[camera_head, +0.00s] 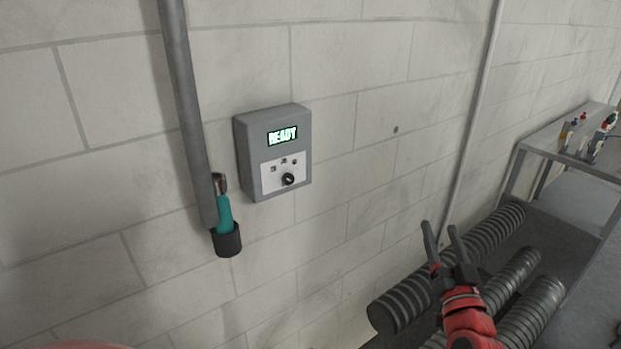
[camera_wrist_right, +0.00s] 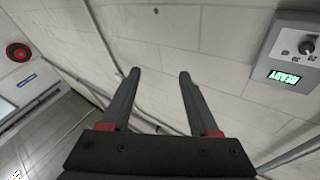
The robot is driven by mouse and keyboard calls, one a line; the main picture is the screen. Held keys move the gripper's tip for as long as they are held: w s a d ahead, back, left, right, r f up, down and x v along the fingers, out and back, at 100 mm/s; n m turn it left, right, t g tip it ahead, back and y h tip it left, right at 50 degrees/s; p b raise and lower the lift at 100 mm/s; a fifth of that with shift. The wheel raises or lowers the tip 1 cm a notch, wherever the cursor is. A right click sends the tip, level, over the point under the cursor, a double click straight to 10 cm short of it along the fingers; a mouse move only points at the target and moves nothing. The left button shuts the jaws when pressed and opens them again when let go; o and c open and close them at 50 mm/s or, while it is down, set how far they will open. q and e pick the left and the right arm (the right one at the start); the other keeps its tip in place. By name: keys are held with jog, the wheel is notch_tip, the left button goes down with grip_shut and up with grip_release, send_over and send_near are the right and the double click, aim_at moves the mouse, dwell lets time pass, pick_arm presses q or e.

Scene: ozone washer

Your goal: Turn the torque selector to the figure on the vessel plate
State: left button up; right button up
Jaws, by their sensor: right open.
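A grey control box (camera_head: 247,160) is mounted on the wall, with a lit display (camera_head: 282,136) reading "READY". Below the display is a white panel with a small black selector knob (camera_head: 289,179) and several small marks above it. The marks are too small to read. In the right wrist view the box (camera_wrist_right: 270,45) is at the upper right, upside down, with its knob (camera_wrist_right: 307,46). My right gripper (camera_head: 440,236) is open and empty, low and to the right of the box, well apart from it; its fingers also show in the right wrist view (camera_wrist_right: 160,82). My left gripper is not in view. No vessel plate can be made out.
A teal-handled tool (camera_head: 224,214) sits in a dark holder (camera_head: 227,240) left of the box, beside a vertical pipe (camera_head: 186,100). Ribbed cylinders (camera_head: 400,305) lie below my right gripper. A bench (camera_head: 541,144) with small bottles stands at right. The wall before the box is clear.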

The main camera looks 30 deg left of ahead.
jog(key=s+a+r+n+g+y, duration=0.5)
jog(key=s+a+g, duration=0.1)
jog(key=a, duration=0.3)
jog(key=n+g+p, duration=0.1)
jog(key=n+g, duration=0.4)
send_near(291, 180)
jog(key=shift+y, duration=0.4)
jog(key=p+x, duration=0.5)
jog(key=x, duration=0.2)
jog(key=shift+f+p, duration=0.15)
jog(key=shift+p, duration=0.25)
jog(key=shift+w+a+f, duration=0.15)
jog(key=shift+w+a, duration=0.15)
jog(key=shift+a, duration=0.35)
grip_shut()
